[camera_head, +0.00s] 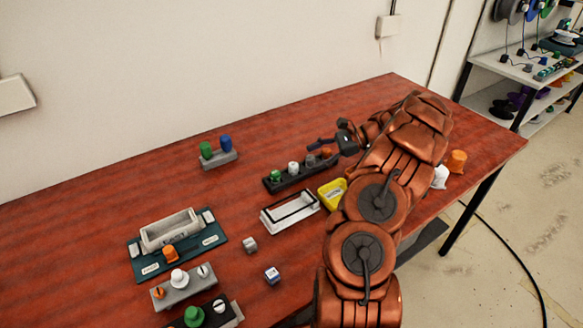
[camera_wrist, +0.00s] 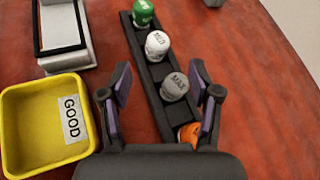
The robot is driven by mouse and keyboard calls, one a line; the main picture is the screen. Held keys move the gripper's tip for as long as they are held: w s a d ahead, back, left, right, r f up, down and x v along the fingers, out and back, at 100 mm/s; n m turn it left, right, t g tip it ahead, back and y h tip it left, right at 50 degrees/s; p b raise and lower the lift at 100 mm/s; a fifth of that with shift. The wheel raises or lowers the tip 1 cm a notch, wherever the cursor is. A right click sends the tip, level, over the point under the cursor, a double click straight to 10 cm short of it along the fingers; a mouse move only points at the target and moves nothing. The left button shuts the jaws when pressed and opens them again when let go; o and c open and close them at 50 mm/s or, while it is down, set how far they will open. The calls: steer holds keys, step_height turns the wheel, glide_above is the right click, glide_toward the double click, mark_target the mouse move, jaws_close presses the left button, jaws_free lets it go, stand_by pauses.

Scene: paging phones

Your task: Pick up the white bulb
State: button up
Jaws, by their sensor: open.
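A black rack (camera_wrist: 151,72) holds a row of bulb-like caps: a green one (camera_wrist: 143,13), a white one marked MED (camera_wrist: 157,46), a grey one marked MAX (camera_wrist: 174,86) and an orange one (camera_wrist: 188,134). The white one in the rack also shows in the head view (camera_head: 293,167). My gripper (camera_wrist: 160,78) is open and empty, its fingers apart on either side of the rack near the grey cap. In the head view my gripper (camera_head: 332,146) is just behind the rack's right end. Other white bulbs show at the grey box (camera_head: 179,278) and near the right edge (camera_head: 440,177).
A yellow bin labelled GOOD (camera_wrist: 14,130) and a white-framed tray (camera_wrist: 88,55) stand left of the rack. A grey block with green and blue caps (camera_head: 219,159) is behind. A teal-based device (camera_head: 211,241) and two small cubes are front left. The table's back left is clear.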

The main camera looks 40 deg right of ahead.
mark_target(297, 165)
steer(key=shift+s+a+r+p+x, duration=0.15)
steer(key=shift+p+x, duration=0.45)
steer(key=shift+x, duration=1.05)
steer(key=shift+s+a+r+p+x, duration=0.15)
steer(key=shift+p+x, duration=0.45)
steer(key=shift+x, duration=1.05)
steer(key=shift+w, duration=0.1)
steer(key=c, duration=1.1)
